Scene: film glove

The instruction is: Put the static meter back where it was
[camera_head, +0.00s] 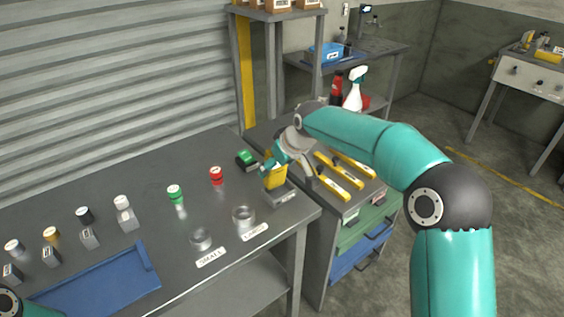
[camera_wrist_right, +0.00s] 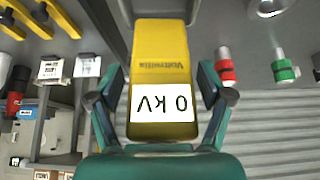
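The static meter (camera_wrist_right: 163,80) is a yellow handheld block with a white display reading 0 kV, upside down in the right wrist view. In the head view the yellow meter (camera_head: 275,180) stands at a small grey holder (camera_head: 284,197) at the table's back right corner. Whether it rests in the holder or just above it I cannot tell. My right gripper (camera_wrist_right: 161,85) has one finger on each side of the meter, very close to its sides. Whether the fingers press on it is unclear. My left gripper is out of view; only part of the left arm shows at the lower left.
Red-capped (camera_head: 216,175) and green-capped (camera_head: 175,193) bottles stand left of the holder. Two round dishes, one labelled SMALL (camera_head: 201,238), sit near the front edge. A blue tray (camera_head: 100,282) lies at left. Yellow-handled tools (camera_head: 333,186) lie on the drawer cabinet at right.

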